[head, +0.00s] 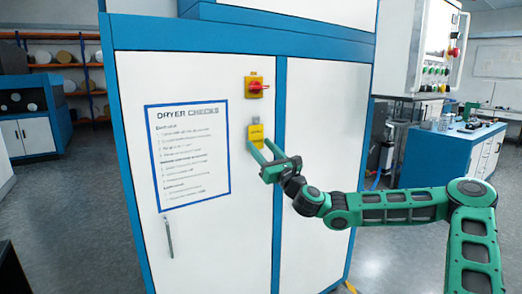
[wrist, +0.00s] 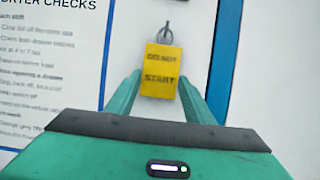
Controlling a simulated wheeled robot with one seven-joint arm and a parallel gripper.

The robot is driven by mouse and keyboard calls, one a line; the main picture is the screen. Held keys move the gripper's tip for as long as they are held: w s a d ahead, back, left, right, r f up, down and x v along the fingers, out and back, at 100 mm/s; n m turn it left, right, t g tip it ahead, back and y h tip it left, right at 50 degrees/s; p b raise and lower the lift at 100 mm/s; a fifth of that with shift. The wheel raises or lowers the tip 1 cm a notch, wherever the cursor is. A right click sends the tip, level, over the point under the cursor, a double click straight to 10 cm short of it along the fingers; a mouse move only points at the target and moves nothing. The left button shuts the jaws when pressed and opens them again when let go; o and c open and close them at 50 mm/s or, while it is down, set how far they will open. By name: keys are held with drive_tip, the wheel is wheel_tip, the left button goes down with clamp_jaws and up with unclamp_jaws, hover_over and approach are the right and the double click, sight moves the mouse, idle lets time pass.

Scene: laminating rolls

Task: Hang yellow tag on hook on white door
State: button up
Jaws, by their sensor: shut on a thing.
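The yellow tag (head: 256,133) is upright against the white door (head: 228,78), below a red-and-yellow switch. In the wrist view, the tag (wrist: 160,72) reads "DO NOT START" and has a grey metal loop (wrist: 166,35) at its top. A small grey piece, apparently the hook (head: 258,120), shows just above the tag in the head view. I cannot tell whether the loop is over the hook. My green gripper (head: 260,143) is shut on the tag, with one finger at each side edge; its fingertips also show in the wrist view (wrist: 160,80).
A blue-framed "DRYER CHECKS" sheet (head: 190,150) is on the door to the left. The red rotary switch (head: 256,87) is above the tag. A blue frame post (head: 279,110) runs close to the right. The floor in front is clear.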

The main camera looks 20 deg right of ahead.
idle(0.4)
drive_tip(key=o, duration=1.1)
